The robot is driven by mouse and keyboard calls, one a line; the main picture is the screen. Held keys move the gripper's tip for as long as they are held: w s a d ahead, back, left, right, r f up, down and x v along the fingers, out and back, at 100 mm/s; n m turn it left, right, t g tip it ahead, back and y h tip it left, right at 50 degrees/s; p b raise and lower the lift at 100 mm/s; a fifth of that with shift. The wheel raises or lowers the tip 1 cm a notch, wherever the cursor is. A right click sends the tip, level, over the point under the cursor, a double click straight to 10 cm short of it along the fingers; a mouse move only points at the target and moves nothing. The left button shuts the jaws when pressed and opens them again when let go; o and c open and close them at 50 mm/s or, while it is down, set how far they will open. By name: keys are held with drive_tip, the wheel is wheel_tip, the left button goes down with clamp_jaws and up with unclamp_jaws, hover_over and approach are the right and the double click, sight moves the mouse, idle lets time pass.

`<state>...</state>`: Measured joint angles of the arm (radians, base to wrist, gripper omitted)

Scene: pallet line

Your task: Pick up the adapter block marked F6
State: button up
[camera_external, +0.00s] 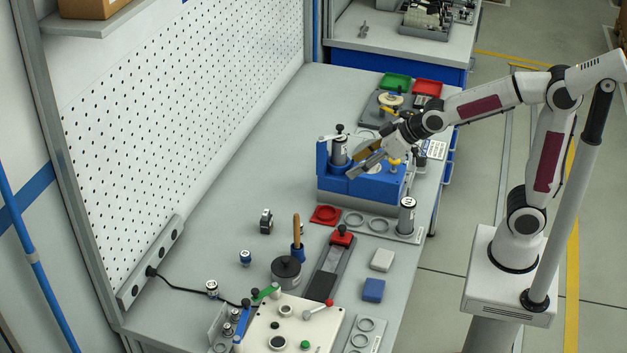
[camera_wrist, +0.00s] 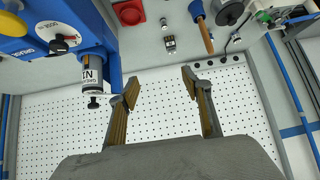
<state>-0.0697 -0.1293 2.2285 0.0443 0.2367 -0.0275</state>
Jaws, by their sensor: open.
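I cannot read the mark F6 on anything, so I cannot tell which thing is the adapter block. A grey-silver cylinder with a black knob (camera_external: 339,152) stands in a blue fixture (camera_external: 362,192); it shows with a partly legible white label in the wrist view (camera_wrist: 92,75). A similar labelled cylinder (camera_external: 407,215) stands on a grey plate with ring seats (camera_external: 380,226). My gripper (camera_external: 359,163) is open and empty, above the blue fixture and near the cylinder in it. Its two fingers spread apart in the wrist view (camera_wrist: 160,76), beside that cylinder, with nothing between them.
A red square part (camera_external: 326,214), a wooden-handled tool (camera_external: 297,233), a dark round pot (camera_external: 286,272), a white block (camera_external: 382,260) and a blue block (camera_external: 373,290) are nearer the camera. A perforated wall (camera_external: 190,110) bounds the left.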

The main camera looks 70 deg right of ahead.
drive_tip(key=w+a+f+t, duration=0.1)
drive_tip(key=w+a+f, duration=0.1)
drive_tip(key=w, duration=0.5)
drive_tip(key=w+a+f+t, duration=0.1)
drive_tip(key=w+f, duration=0.2)
drive_tip(key=w, duration=0.4)
drive_tip(key=t, duration=0.2)
hover_over(266, 221)
drive_tip(key=s+d, duration=0.2)
wheel_tip(266, 221, down, 8)
drive_tip(key=shift+w+r+n+y, duration=0.15)
drive_tip(key=shift+w+n+y, duration=0.1)
drive_tip(key=shift+n+y, duration=0.05)
drive_tip(key=shift+f, duration=1.75)
drive_tip(key=shift+f, duration=0.1)
